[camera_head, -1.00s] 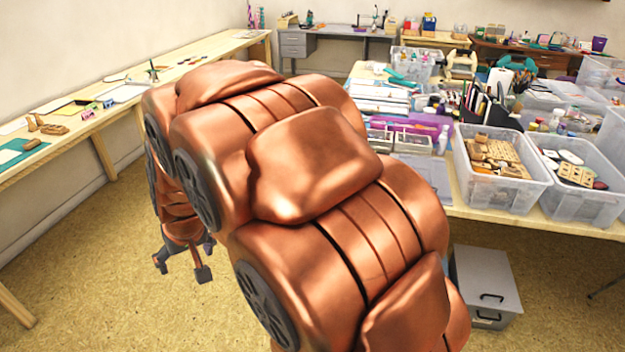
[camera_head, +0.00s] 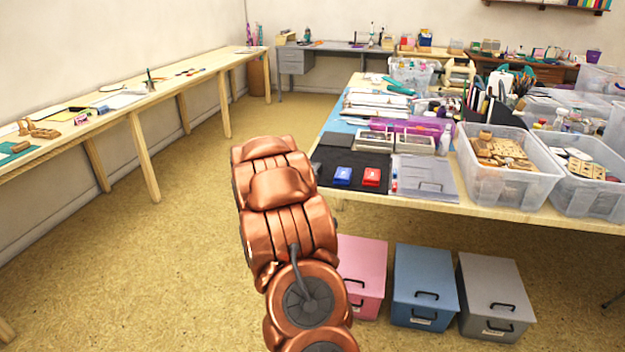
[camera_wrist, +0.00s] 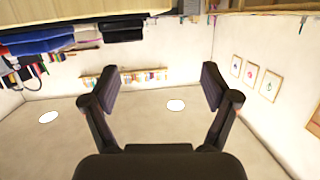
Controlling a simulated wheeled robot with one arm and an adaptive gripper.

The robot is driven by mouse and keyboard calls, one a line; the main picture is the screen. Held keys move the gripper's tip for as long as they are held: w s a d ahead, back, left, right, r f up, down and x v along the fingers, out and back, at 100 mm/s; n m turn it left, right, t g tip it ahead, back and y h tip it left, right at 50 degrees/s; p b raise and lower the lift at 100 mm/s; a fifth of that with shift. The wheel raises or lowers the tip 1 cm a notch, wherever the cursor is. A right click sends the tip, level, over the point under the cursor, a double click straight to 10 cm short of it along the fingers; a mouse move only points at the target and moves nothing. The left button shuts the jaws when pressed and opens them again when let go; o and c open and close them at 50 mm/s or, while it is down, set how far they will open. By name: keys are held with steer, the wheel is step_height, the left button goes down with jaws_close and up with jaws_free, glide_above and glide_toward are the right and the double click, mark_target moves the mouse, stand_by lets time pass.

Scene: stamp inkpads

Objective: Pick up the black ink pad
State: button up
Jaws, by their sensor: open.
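In the head view a small blue pad (camera_head: 342,176) and a small red pad (camera_head: 372,177) lie side by side at the near left corner of the big table. Behind and around them is a flat dark surface (camera_head: 335,157). I cannot make out a separate black ink pad on it. My gripper (camera_wrist: 155,88) shows in the wrist view with its two dark fingers wide apart and nothing between them. The wrist view looks past them at walls and round lights. In the head view my gripper is not visible; my copper arm stands in front of the table's left corner.
Clear bins (camera_head: 500,185) stand at the right on the big table (camera_head: 455,207). A grey flat case (camera_head: 425,178) lies right of the pads. Pink (camera_head: 362,270), blue (camera_head: 423,285) and grey (camera_head: 497,295) boxes sit on the floor below. The floor at left is open.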

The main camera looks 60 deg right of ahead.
mark_target(312, 168)
steer(key=shift+m+g+h, duration=0.5)
steer(key=shift+g+h, duration=0.1)
steer(key=shift+h, duration=0.2)
steer(key=s+d, duration=0.1)
steer(key=s+d+f, duration=0.1)
steer(key=d, duration=0.1)
steer(key=s+d, duration=0.1)
steer(key=shift+d+f+b, duration=0.2)
steer(key=shift+f+b, duration=0.1)
steer(key=shift+f, duration=0.05)
steer(key=shift+s+d, duration=0.1)
steer(key=shift+d, duration=0.1)
steer(key=shift+x, duration=3.7)
steer(key=shift+f, duration=0.15)
steer(key=shift+a, duration=0.1)
steer(key=c, duration=1.2)
steer(key=shift+c, duration=0.2)
